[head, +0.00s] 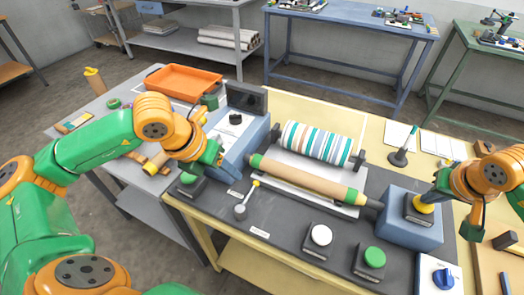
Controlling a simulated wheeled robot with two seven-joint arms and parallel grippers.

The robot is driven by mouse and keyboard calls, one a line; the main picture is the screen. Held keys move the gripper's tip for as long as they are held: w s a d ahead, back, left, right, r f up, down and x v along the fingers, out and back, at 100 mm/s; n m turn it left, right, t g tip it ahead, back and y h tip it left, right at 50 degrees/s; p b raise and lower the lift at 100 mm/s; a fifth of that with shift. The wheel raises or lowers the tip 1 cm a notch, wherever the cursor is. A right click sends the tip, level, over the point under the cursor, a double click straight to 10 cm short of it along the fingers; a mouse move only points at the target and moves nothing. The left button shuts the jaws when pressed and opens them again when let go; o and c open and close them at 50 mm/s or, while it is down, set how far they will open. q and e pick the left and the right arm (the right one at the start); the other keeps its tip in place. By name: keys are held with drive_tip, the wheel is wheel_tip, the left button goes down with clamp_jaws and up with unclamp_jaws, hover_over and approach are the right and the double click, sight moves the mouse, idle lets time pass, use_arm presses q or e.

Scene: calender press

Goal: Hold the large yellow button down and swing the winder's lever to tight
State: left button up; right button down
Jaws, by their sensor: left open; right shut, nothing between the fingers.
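The large yellow button (421,204) sits in a dark housing on a blue block (407,231) at the right of the dark press bed. My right gripper (437,197) is shut and empty, with its tips at the button's right edge; I cannot tell whether it presses the button. A small lever (248,195) with a yellow knob stands on a round grey pivot at the bed's left front, its knob pointing away from me, between small labels. My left gripper (217,158) is open and empty, left of the lever and beside the blue control box (242,125).
A striped roll (318,142) and a tan roller (307,180) lie behind the lever. A white button (320,235), green buttons (374,257) and a blue knob (443,279) line the front. An orange tray (183,82) stands at the back left. The bed around the lever is clear.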

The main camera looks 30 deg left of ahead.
drive_tip(key=shift+r+p, duration=0.3)
drive_tip(key=shift+p, duration=0.15)
wheel_tip(320, 180, up, 7)
drive_tip(key=p, duration=0.5)
drive_tip(key=shift+f, duration=0.15)
drive_tip(key=shift+w, duration=0.1)
